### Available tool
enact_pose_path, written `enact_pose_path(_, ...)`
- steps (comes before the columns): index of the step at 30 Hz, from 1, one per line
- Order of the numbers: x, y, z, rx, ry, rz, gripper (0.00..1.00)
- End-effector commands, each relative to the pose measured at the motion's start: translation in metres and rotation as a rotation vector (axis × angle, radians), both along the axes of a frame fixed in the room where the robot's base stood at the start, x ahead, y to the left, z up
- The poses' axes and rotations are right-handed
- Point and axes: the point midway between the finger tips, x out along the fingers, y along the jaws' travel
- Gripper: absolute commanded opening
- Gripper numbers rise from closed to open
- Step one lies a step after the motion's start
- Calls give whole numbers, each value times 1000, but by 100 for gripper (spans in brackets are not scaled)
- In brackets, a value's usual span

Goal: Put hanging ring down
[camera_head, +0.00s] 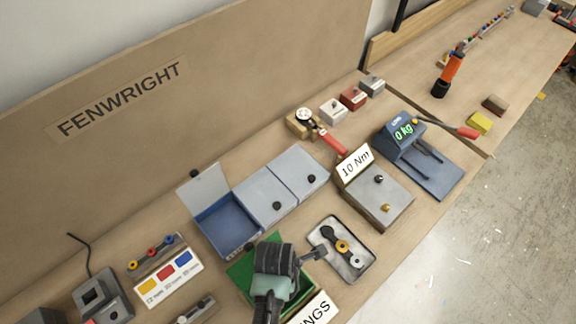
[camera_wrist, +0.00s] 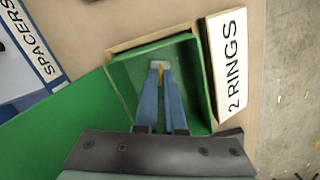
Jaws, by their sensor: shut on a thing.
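My gripper (camera_wrist: 160,74) points down into an open green box (camera_wrist: 127,72) labelled "2 RINGS" (camera_wrist: 228,62). A light grey patch shows at the fingertips. Most of the held thing is hidden by the fingers, and I cannot tell whether it touches the box floor. In the head view the green box (camera_head: 238,274) is partly covered by my wrist, and the fingertips are hidden.
A blue box with an open lid (camera_head: 222,228) stands behind the green box. A grey tray (camera_head: 368,262) with a black part and a yellow ring lies to the right. The "10 Nm" block (camera_head: 362,200) and blue scale (camera_head: 436,180) are farther right.

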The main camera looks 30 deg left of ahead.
Motion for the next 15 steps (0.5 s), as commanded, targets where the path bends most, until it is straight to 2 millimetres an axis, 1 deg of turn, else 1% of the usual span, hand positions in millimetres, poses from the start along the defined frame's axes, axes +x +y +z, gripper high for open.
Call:
enact_pose_path(1, 0, 0, -2, 0, 0, 0, 0)
enact_pose_path(3, 0, 0, -2, 0, 0, 0, 16)
enact_pose_path(5, 0, 0, -2, 0, 0, 0, 26)
enact_pose_path(6, 0, 0, -2, 0, 0, 0, 34)
enact_pose_path(7, 0, 0, -2, 0, 0, 0, 37)
enact_pose_path(15, 0, 0, -1, 0, 0, 0, 37)
